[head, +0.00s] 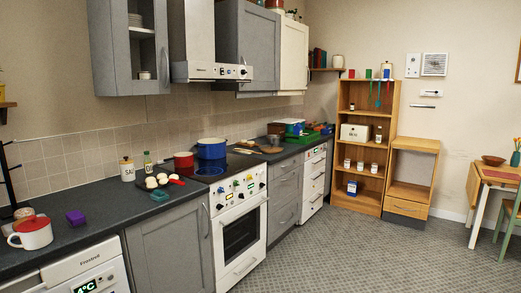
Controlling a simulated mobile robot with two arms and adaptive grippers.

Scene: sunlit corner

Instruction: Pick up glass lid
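I cannot make out a glass lid for certain. A blue pot (211,149) stands on the dark stovetop against the tiled wall. A smaller red pot (184,161) stands to its left. It is too small to tell whether either has a clear lid on it. Neither of my grippers is in view.
White egg-like things (151,182) sit on the counter left of the white oven (239,228). A wooden shelf (391,140) and table (496,176) stand right. The tiled floor (345,250) is clear.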

